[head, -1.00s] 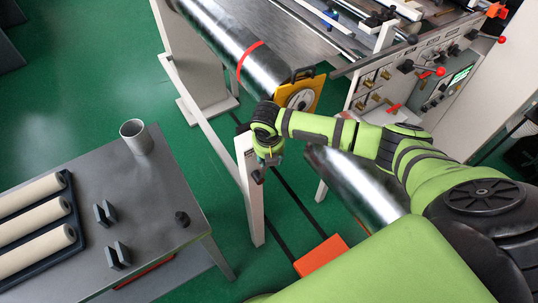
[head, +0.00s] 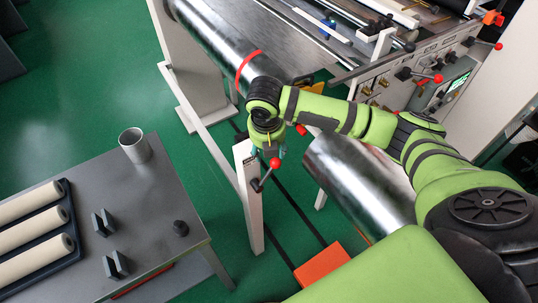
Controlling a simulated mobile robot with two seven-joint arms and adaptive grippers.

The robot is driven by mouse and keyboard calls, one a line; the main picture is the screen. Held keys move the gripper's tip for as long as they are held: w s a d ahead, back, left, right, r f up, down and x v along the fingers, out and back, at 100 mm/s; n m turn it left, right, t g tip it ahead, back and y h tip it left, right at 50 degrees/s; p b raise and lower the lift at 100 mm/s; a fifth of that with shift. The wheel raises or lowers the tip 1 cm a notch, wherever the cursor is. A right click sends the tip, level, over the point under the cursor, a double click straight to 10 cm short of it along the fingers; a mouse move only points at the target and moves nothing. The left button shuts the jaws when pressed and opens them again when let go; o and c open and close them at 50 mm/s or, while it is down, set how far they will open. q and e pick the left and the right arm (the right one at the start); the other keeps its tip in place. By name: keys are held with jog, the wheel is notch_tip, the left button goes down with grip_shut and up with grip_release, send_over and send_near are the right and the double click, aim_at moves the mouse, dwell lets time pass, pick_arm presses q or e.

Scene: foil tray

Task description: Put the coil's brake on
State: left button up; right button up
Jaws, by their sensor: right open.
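The coil (head: 215,40) is a long shiny metal roll with a red band, lying slanted at the upper middle. My right arm covers its near end, and only part of the yellow plate (head: 318,86) there shows. A black lever (head: 266,178) with a red ball knob (head: 275,163) stands by the top of a pale post (head: 250,200); I take it for the brake lever. My right gripper (head: 269,150) is open, pointing down just above the knob. I cannot tell whether they touch. My left gripper is not in view.
A second metal roll (head: 365,185) lies under my right forearm. A machine panel (head: 425,75) with red-knobbed levers stands at upper right. A grey table (head: 150,215) at lower left holds a metal cup (head: 135,146) and pale rolls (head: 35,230). An orange block (head: 321,261) is on the green floor.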

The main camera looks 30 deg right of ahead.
jog(key=shift+s+r, duration=0.15)
jog(key=shift+r, duration=0.5)
